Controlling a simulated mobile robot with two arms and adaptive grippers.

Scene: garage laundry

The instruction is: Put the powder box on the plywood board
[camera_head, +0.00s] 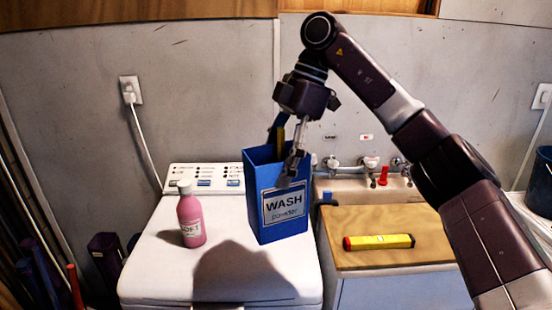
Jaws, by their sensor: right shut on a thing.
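The powder box (265,222) is blue, open at the top, with a "WASH powder" label. It is upright over the right part of the white washing machine's top. My right gripper (285,165) reaches down from above and is shut on its upper right wall, one finger outside the front. The inner finger is partly hidden by the box. I cannot tell if the box's base touches the machine. The plywood board (368,217) lies to the right, over the cabinet by the sink. My left gripper is not in view.
A yellow tool with red and black ends (379,242) lies across the board's front part. A pink bottle (190,217) stands on the washing machine (150,275), left of the box. Taps (370,165) stand behind the board. The board's back half is mostly clear.

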